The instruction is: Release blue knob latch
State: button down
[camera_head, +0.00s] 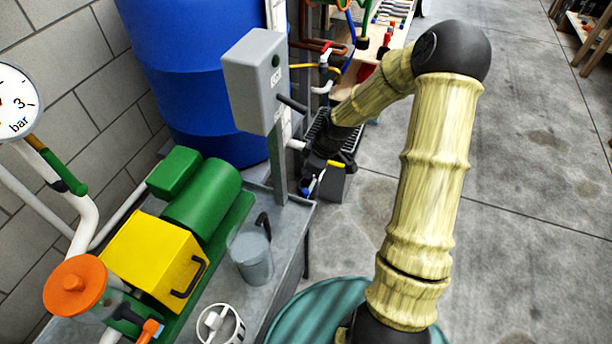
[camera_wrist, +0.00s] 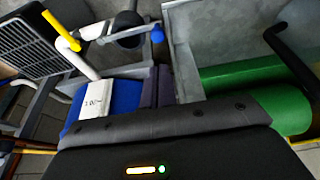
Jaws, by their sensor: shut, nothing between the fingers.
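A small blue knob (camera_wrist: 157,34) shows in the wrist view, beside a dark cylindrical part and a grey surface. A small blue part (camera_head: 308,187) also shows in the head view beside a yellow lever (camera_head: 335,164); I cannot tell whether it is the same knob. My gripper (camera_head: 324,142) is at the end of my arm, beside the grey post and control box. Its dark body (camera_wrist: 160,150) fills the bottom of the wrist view. It is shut and empty, apart from the blue knob in the wrist view.
A grey control box (camera_head: 255,80) on a post stands in front of a blue barrel (camera_head: 195,70).

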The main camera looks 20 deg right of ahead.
jog(key=b+x, duration=0.2)
jog(key=x, duration=0.7)
jog(key=shift+s+r, duration=0.1)
